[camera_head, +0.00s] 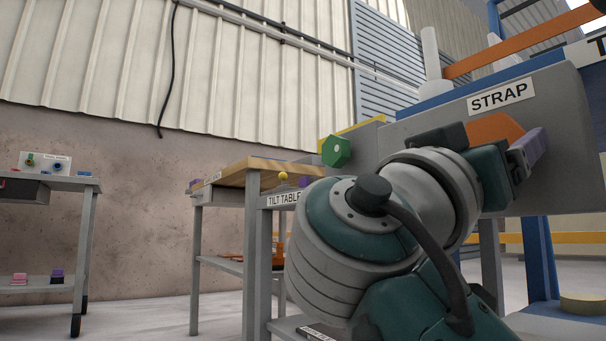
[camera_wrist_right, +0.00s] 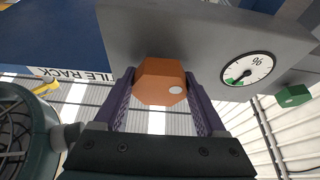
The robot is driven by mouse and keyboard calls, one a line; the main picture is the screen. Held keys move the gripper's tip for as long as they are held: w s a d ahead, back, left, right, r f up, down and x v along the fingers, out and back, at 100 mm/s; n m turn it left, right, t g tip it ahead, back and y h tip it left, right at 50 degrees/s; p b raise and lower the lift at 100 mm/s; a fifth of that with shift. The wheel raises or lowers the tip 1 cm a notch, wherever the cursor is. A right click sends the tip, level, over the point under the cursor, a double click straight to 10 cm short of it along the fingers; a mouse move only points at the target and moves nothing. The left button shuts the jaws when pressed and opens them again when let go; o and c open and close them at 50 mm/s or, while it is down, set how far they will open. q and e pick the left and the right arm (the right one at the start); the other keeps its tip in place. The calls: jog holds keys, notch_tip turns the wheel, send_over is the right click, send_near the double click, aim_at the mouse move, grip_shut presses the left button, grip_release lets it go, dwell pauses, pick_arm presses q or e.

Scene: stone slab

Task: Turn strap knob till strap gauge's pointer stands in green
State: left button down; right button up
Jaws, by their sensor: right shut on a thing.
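The strap knob (camera_wrist_right: 158,82) is an orange hexagonal knob with a white dot on its face. In the wrist view it sits between the two purple fingers of my right gripper (camera_wrist_right: 160,76), which is shut on it. In the head view the orange knob (camera_head: 494,127) shows partly behind my right gripper (camera_head: 513,158), below the STRAP label (camera_head: 500,96). The strap gauge (camera_wrist_right: 248,68) is a white round dial beside the knob in the wrist view, with a green sector at its edge. Its pointer is too small to read surely. My left gripper is not in view.
A green knob (camera_head: 336,151) stands on the panel's left side. The tilt table (camera_head: 249,172) with a wooden top is behind my right arm. Another table (camera_head: 66,181) with small knobs stands at far left. Open floor lies between the tables.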

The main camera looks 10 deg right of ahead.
jog(key=shift+r, duration=0.15)
jog(key=o, duration=1.3)
jog(key=p+v, duration=0.3)
jog(key=v, duration=0.7)
